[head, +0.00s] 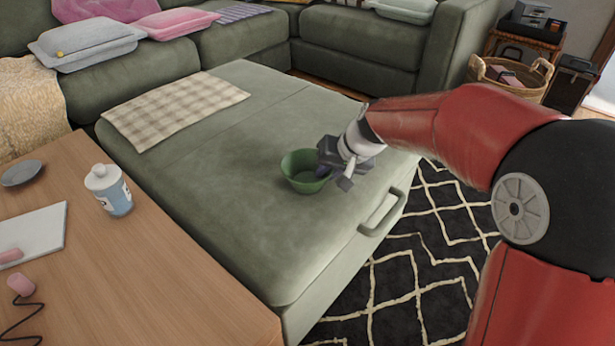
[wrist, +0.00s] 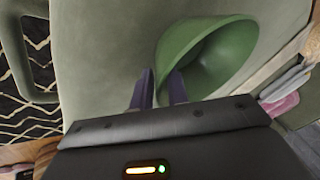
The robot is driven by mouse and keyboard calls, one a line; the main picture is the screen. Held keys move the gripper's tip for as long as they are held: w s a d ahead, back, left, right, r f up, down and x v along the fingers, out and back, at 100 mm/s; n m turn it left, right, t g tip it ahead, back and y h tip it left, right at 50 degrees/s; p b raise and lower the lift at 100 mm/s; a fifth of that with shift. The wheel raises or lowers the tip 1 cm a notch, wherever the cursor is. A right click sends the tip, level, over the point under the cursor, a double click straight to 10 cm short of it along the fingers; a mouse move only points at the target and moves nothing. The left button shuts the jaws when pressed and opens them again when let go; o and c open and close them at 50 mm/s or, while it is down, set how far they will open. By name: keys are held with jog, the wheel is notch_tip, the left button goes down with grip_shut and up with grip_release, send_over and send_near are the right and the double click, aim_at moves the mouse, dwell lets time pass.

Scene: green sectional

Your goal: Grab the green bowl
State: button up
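The green bowl (head: 304,170) sits on the green ottoman part of the sectional, near its right side. My gripper (head: 328,168) is at the bowl's right side in the head view, low by its rim. In the wrist view the bowl (wrist: 205,60) shows its open mouth. The two dark purple fingers of my gripper (wrist: 160,86) are a small gap apart there, one overlapping the bowl and one outside it. The bowl's near wall appears in that gap. I see no clear contact of both fingers with the wall.
A checked cloth (head: 176,108) lies on the ottoman (head: 235,215). A grey handle (head: 384,212) sticks out from its right side. A wooden table (head: 140,275) with a white bottle (head: 108,190) stands at the left. The ottoman top around the bowl is clear.

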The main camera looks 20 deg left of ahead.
jog(key=shift+c, duration=0.5)
grip_shut()
jog(key=shift+r, duration=0.1)
